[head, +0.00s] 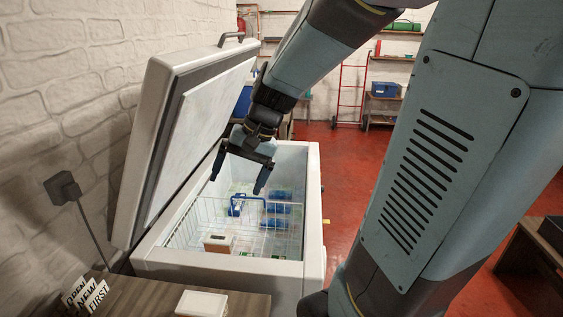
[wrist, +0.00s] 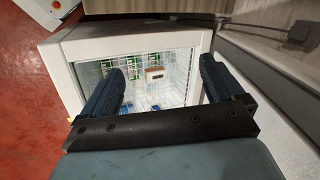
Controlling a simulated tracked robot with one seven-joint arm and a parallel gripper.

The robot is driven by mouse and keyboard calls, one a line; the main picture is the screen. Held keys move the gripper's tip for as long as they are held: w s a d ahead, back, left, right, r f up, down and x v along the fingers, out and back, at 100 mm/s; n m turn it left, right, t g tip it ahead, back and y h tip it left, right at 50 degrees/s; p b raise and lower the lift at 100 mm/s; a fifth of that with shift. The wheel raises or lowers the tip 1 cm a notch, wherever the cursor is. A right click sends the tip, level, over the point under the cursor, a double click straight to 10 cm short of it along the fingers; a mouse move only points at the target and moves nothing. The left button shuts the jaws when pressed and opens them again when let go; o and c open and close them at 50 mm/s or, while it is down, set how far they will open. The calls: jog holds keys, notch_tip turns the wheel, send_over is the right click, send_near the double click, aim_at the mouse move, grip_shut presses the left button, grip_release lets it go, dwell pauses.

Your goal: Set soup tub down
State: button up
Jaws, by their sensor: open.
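A small tub with a pale lid and brown side (head: 218,243) sits at the near end inside the open chest freezer (head: 313,215), by the wire basket (head: 180,228). It also shows as a small brown-and-white tub in the wrist view (wrist: 155,74). A second pale-lidded tub (head: 201,304) sits on the wooden top at the front. I cannot tell which one is the soup tub. My gripper (head: 238,182) is open and empty above the freezer opening, apart from both tubs; its fingers (wrist: 161,76) also show spread in the wrist view.
The freezer lid (head: 185,130) stands raised on the left by the white brick wall. Several blue items (head: 279,208) and some green-marked packs lie inside. A wooden top (head: 135,297) with small signs (head: 88,295) stands in front. The red floor (head: 335,160) is clear beyond the freezer.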

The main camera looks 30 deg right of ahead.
jog(key=s+d+r+n+t+h, duration=0.4)
jog(key=s+r, duration=0.3)
jog(key=s, duration=0.3)
jog(key=shift+d+h, duration=0.4)
jog(key=shift+d, duration=0.25)
jog(key=shift+s, duration=0.1)
dwell(0.4)
